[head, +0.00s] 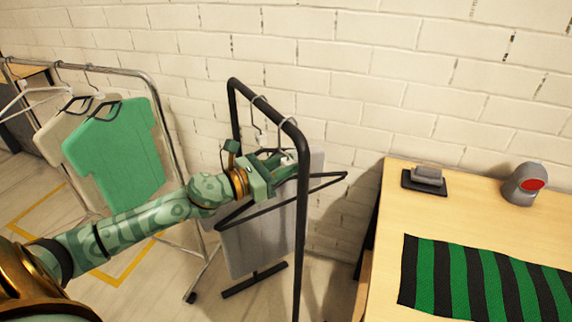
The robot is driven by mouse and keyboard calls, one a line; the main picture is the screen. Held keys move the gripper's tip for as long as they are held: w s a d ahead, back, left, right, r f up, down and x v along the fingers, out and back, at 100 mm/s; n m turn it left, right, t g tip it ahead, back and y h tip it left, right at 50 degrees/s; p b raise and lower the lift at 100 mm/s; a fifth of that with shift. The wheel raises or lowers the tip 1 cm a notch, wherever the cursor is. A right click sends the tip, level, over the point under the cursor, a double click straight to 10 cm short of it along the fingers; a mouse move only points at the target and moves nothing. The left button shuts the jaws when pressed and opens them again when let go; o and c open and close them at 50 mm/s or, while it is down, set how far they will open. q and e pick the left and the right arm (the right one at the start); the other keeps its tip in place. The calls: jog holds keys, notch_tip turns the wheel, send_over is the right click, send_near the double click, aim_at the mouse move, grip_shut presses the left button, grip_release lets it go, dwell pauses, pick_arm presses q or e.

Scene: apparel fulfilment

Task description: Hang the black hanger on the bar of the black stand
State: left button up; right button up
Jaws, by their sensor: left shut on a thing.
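The black stand (302,215) is an upright frame with a top bar (268,106) running toward me, left of the table. My left gripper (284,170) is beside the stand, below the bar, and shut on the black hanger (322,182). The hanger's arms spread out below the gripper, one reaching right past the stand's near post. The hanger's hook is not clear to see near the gripper. Other hangers with metal hooks are on the bar, and grey garments (255,240) hang below it. My right gripper is not in view.
A chrome rack (160,110) at the left holds a green shirt (115,155), a beige shirt (62,140) and hangers. A wooden table (400,190) at the right bears a striped green and black cloth (480,280), a dark device (425,181) and a grey scanner (522,190). A brick wall stands behind.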

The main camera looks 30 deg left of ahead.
pick_arm(q)
jog(key=o, duration=1.1)
jog(key=shift+c, duration=0.2)
jog(key=shift+s+a+f, duration=0.1)
jog(key=shift+s+a, duration=0.15)
jog(key=shift+s, duration=0.25)
jog(key=v, duration=1.4)
jog(key=shift+b, duration=0.3)
jog(key=shift+s+a, duration=0.35)
jog(key=shift+s, duration=0.15)
